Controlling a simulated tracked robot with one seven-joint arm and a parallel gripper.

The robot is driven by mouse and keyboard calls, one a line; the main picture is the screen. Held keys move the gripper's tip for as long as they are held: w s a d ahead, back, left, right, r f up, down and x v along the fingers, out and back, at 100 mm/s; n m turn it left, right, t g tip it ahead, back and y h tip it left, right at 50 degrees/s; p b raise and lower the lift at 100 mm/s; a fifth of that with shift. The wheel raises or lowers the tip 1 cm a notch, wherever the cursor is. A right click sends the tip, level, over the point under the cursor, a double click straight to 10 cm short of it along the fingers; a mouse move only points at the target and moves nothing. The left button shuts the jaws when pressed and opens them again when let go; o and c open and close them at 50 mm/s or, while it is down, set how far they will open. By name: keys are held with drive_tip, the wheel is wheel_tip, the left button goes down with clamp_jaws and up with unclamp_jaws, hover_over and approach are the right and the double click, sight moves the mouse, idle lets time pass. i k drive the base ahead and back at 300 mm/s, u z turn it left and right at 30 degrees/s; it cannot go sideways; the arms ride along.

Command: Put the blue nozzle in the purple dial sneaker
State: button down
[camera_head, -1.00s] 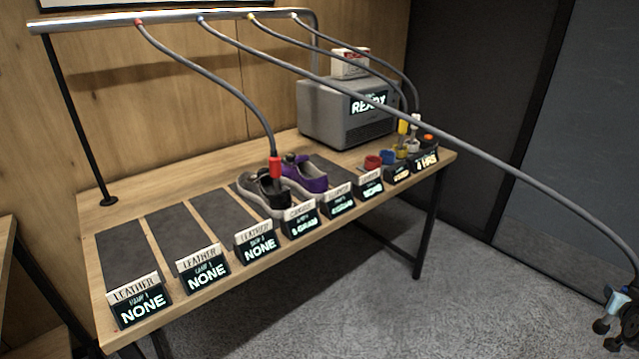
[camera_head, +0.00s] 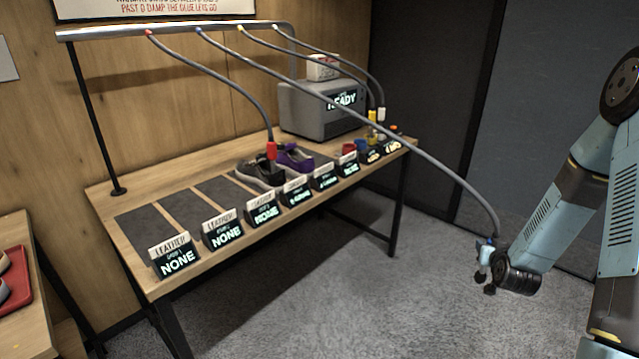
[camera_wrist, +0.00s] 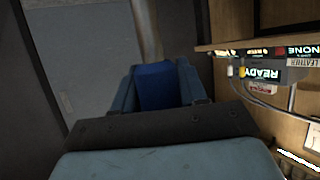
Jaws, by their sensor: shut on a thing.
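My gripper (camera_head: 486,262) is at the right of the head view, out in front of the table and clear of it. It is shut on the blue nozzle (camera_wrist: 156,86), which shows between the fingers in the wrist view. A grey hose runs from the nozzle to the blue fitting on the overhead rail. The purple sneaker (camera_head: 295,157) stands on the table behind the display signs, partly hidden by a grey and black sneaker (camera_head: 258,172). Its dial is too small to make out. A red nozzle (camera_head: 271,150) on its own hose stands in the grey and black sneaker.
The table (camera_head: 150,272) has dark mats and a row of signs along its front edge. A grey machine (camera_head: 318,112) reading READY stands at the back right, with small coloured cups before it. Hoses hang from the rail (camera_head: 170,32). A red tray (camera_head: 22,290) is at far left.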

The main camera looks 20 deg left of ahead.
sight(302, 170)
drive_tip(key=u, duration=0.5)
drive_tip(key=k, duration=0.65)
drive_tip(key=u, duration=0.55)
drive_tip(key=i, duration=0.8)
drive_tip(key=u, duration=0.2)
